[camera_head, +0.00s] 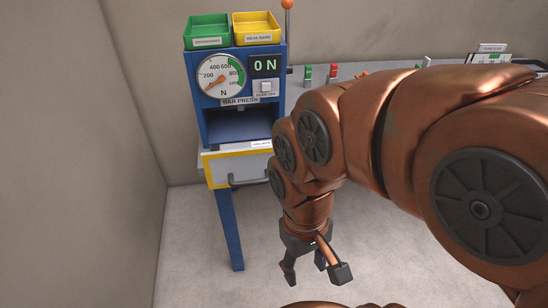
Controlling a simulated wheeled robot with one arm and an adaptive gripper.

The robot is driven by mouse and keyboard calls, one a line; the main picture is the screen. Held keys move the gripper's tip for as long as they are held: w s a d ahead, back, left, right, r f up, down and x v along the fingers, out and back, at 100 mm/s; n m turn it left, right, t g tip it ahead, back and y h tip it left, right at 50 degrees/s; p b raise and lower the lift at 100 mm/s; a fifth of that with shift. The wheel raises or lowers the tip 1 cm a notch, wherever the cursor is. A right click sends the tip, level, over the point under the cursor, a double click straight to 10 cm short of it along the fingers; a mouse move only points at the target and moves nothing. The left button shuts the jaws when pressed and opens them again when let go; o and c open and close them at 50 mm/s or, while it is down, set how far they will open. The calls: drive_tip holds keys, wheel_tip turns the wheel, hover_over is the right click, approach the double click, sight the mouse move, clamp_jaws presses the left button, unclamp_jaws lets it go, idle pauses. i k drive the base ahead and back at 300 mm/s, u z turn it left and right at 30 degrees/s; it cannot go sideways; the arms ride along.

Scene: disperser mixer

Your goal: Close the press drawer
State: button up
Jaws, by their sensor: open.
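The drawer front is grey with a yellow edge and a dark bar handle (249,182). My arm hides the right part of the drawer front. My gripper (316,275) is open and empty. It points down, below and to the right of the drawer handle in the picture, apart from it.
A green tray (207,42) and a yellow tray (257,38) sit on top of the press. An orange-knobbed lever (288,5) rises at its right. A grey bench (345,72) with small red and green items runs behind my arm. Walls close in at the left. Floor is clear below.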

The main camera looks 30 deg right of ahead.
sight(248, 168)
drive_tip(key=z, duration=0.5)
drive_tip(key=k, duration=1.1)
drive_tip(key=u, duration=0.7)
drive_tip(key=i, duration=0.95)
drive_tip(key=u, duration=0.5)
